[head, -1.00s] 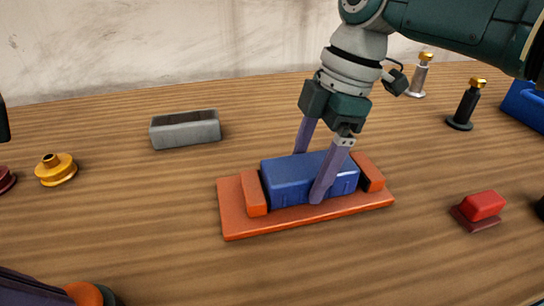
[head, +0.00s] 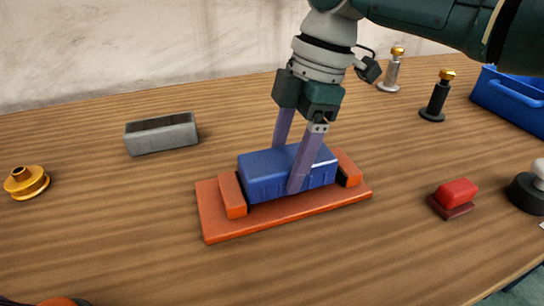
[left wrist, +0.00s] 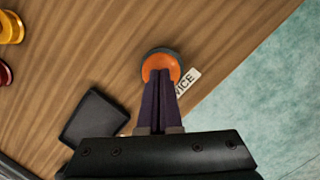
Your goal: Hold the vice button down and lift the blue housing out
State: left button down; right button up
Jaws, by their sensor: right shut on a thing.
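The blue housing (head: 268,178) is between the two orange jaws of the vice (head: 225,229), slightly raised, with its top above the jaws. My right gripper (head: 288,172) is shut on it, one finger on the near side and one behind. The far finger's tip is hidden. In the left wrist view, my left gripper (left wrist: 162,76) has its fingers together, with the tips over the round orange vice button (left wrist: 151,66). They appear to touch it; how far it is pressed cannot be told. A partly covered label beside it reads "ICE". Only the button's edge shows at the head view's bottom left.
A grey open tray (head: 162,135) stands behind the vice to the left, with a yellow pulley (head: 26,182) further left. To the right are a red block (head: 457,195), a white-topped black knob (head: 526,192), two gold-topped posts and a blue bin (head: 510,96). Table in front is clear.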

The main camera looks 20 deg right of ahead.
pick_arm(q)
jog(key=shift+s+f, duration=0.1)
pick_arm(e)
jog(key=shift+a+v, duration=0.25)
jog(key=shift+v, duration=0.8)
jog(key=shift+a+v, duration=0.25)
jog(key=shift+v, duration=0.8)
jog(key=shift+a+v, duration=0.25)
jog(key=shift+v, duration=0.8)
